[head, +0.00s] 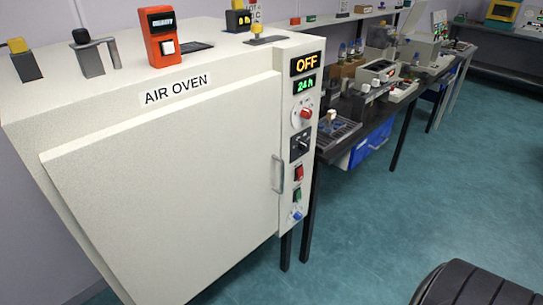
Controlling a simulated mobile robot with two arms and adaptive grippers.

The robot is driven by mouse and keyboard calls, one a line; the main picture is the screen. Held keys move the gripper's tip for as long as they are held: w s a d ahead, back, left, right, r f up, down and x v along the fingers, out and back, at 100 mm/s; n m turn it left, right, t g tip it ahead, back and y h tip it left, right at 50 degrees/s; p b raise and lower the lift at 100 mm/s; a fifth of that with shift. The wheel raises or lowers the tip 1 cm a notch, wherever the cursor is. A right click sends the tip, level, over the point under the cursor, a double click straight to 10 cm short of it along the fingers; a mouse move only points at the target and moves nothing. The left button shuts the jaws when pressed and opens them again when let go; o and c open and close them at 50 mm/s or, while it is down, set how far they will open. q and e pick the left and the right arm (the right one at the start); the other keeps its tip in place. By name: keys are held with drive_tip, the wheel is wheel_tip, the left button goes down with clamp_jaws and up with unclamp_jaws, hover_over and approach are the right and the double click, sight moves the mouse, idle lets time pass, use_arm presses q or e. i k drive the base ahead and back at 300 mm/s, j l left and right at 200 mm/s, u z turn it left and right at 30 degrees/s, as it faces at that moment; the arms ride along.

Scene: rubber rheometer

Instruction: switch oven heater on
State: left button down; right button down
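The white air oven (180,175) fills the left and middle of the head view, with its door shut and a vertical handle (278,173) at the door's right edge. On its right-hand control strip an orange display (307,64) reads OFF and a green display (305,84) reads 24 h. Below them are a red knob (306,113), a black panel with a small switch or knob (300,144), a red rocker switch (298,173), a green rocker switch (297,195) and a blue knob (297,216). Their labels are too small to read. Neither gripper is in view.
An orange-red device (160,37) and several small items stand on the oven top. A dark bench (338,133) with instruments and a blue crate (372,143) below runs behind the oven. The green floor (430,200) right of the oven looks clear. A black ribbed shape I cannot identify shows bottom right.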

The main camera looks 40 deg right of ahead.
sight(300, 174)
drive_tip(key=i+j+z, duration=0.45)
drive_tip(key=z, duration=1.3)
